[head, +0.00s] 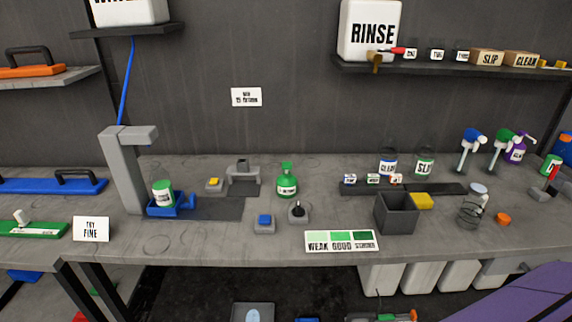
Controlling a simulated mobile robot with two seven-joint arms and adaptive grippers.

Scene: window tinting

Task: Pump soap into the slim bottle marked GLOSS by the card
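No gripper of mine shows in the head view. I cannot pick out a label reading GLOSS. A small green bottle (287,184) with a pale label, too small to read, stands mid-bench. A blue-headed pump (472,142) and a green-headed pump (502,143) stand at the back right, beside a purple spray bottle (516,152). A card (341,241) with green swatches reads WEAK, GOOD and a third, unclear word.
A dark open box (396,213), a wire-like holder (471,209) and an orange cap (503,219) stand front right. A RINSE tank (371,30) sits on the shelf.

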